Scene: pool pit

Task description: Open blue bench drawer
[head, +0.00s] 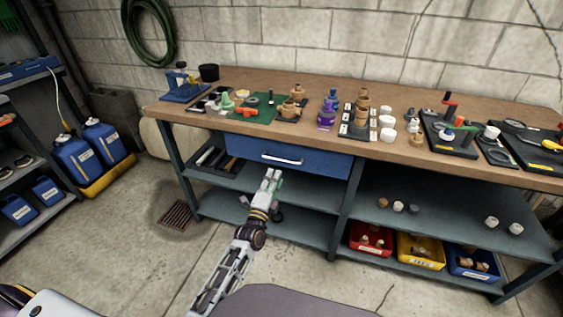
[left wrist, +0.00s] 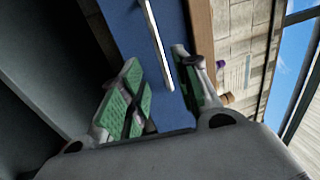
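The blue bench drawer (head: 315,163) sits under the left half of the worktop, and its front looks closed. Its pale bar handle (head: 282,159) runs along the front. My left gripper (head: 270,174) is just in front of and below the handle in the head view. In the left wrist view, the left gripper (left wrist: 156,58) is open, with green pads on its fingers. The handle (left wrist: 158,45) shows between the two fingers, against the blue drawer front (left wrist: 120,18). I cannot tell whether the fingers touch it. My right gripper is not in view.
The wooden worktop (head: 400,150) holds several small parts and tools. Below are a shelf (head: 290,188) and red (head: 355,245), yellow (head: 430,262) and blue bins. Blue containers (head: 75,155) stand at the left. The floor before the drawer is clear around a drain grate (head: 175,215).

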